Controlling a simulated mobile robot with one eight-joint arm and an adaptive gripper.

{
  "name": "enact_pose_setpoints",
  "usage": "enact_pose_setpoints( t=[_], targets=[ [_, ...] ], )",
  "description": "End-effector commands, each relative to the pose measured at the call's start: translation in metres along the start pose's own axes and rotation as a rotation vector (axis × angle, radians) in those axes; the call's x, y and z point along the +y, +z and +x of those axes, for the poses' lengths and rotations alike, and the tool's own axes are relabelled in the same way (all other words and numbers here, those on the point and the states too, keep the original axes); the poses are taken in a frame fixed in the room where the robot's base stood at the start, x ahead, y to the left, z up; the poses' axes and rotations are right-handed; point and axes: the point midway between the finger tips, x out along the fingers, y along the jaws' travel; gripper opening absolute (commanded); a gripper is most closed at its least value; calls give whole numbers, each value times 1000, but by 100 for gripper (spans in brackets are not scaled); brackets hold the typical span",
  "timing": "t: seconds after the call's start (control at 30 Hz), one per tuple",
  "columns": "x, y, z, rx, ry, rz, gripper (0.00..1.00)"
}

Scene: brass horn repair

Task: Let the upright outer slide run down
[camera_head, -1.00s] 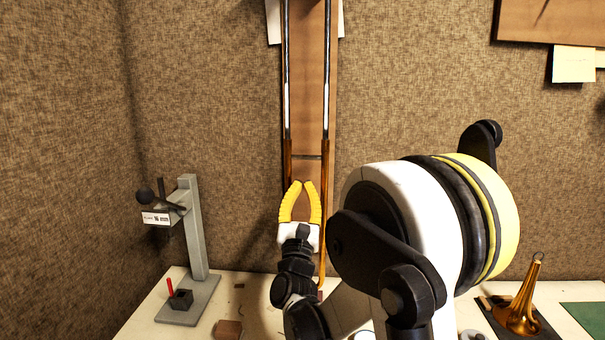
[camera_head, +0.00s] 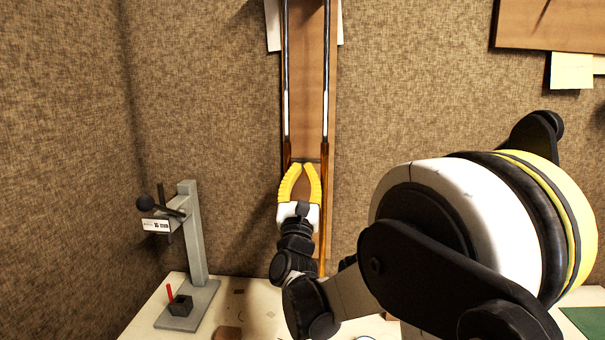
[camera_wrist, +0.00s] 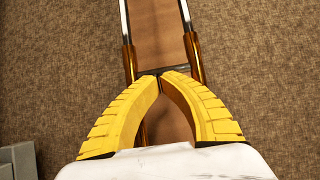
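The upright outer slide has two brass tubes (camera_head: 324,180) side by side, with silver inner tubes (camera_head: 287,90) rising from their tops. It stands in front of a tall wooden board (camera_head: 312,120). A dark cross brace (camera_wrist: 148,73) joins the brass tubes near their upper ends. My gripper (camera_head: 304,166) points upward between the tubes. Its yellow fingers lean together, with the tips nearly meeting just below or at the brace. In the wrist view, the gripper (camera_wrist: 160,75) partly covers the brace; contact cannot be told. My gripper and arm hide the slide's lower part.
A grey stand (camera_head: 193,235) with a black knob is on the pale bench (camera_head: 255,290) at left. A small black block (camera_head: 181,305) with a red stick is on its base. A green mat (camera_head: 588,322) lies at far right. My arm covers much of the right side.

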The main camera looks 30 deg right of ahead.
Motion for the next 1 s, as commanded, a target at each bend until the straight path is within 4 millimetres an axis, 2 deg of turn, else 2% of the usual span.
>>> enact_pose_setpoints(
  t=[0.03, 0.6, 0.8, 1.0],
  targets=[
    [0, 15, 10, -1, 0, 0, 0],
    [0, 164, 109, -1, 0, 0, 0],
    [0, 199, 132, -1, 0, 0, 0],
    [0, 217, 145, -1, 0, 0, 0]
  ],
)
